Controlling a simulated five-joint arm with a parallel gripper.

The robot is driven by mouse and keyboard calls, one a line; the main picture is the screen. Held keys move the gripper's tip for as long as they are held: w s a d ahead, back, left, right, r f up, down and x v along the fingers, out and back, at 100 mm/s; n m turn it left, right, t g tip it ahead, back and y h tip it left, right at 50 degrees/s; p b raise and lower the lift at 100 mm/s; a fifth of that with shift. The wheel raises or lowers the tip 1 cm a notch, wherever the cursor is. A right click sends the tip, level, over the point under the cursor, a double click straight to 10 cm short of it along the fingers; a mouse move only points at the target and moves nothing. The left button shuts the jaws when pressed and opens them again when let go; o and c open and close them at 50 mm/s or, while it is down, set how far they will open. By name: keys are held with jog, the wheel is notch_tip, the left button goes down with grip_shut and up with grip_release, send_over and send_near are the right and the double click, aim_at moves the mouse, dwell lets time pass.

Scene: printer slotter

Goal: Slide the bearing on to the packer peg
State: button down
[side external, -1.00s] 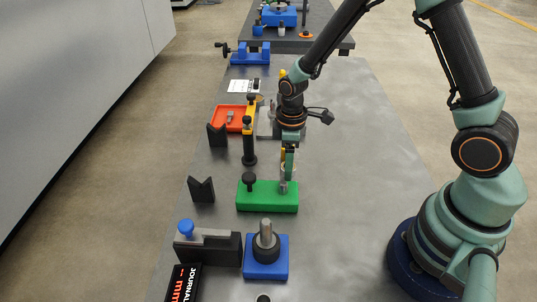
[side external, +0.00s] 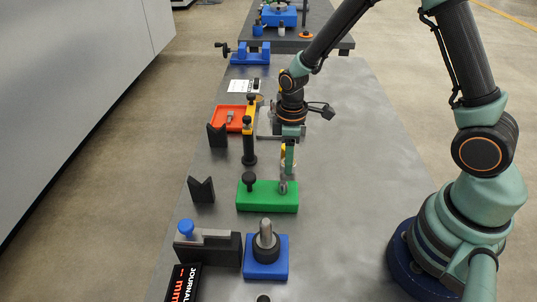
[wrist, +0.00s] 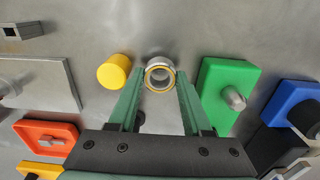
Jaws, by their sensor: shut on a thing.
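My gripper (wrist: 160,82) is shut on the bearing (wrist: 161,74), a silver ring with a yellow-gold inner rim. It is held at the fingertips with its open bore showing. In the side view my gripper (side external: 289,168) is just behind the grey peg (side external: 283,187) on the green block (side external: 267,203); the bearing is hard to make out there. In the wrist view the peg (wrist: 235,99) stands on the green block (wrist: 222,75), right of the bearing and apart from it. Which peg is the packer peg is not marked.
A yellow cylinder (wrist: 114,71) stands left of the bearing. A black knob (side external: 249,180) rises from the green block's left end. A blue block with a grey post (side external: 265,236) stands in front. A red tray (side external: 229,118) lies behind. The table's right side is clear.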

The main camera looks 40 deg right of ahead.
jog(key=shift+r, duration=1.8)
jog(key=c, duration=1.3)
grip_release()
grip_shut()
jog(key=s+a+r, duration=0.1)
jog(key=a+r, duration=0.1)
jog(key=s+a+r, duration=0.2)
jog(key=a, duration=0.1)
jog(key=s+a+r, duration=0.2)
jog(key=shift+s+a+r, duration=0.2)
jog(key=shift+s+a, duration=0.05)
jog(key=shift+a, duration=0.1)
notch_tip(320, 180, down, 3)
jog(key=shift+s+r, duration=0.1)
jog(key=shift+r, duration=0.05)
jog(key=shift+f, duration=0.55)
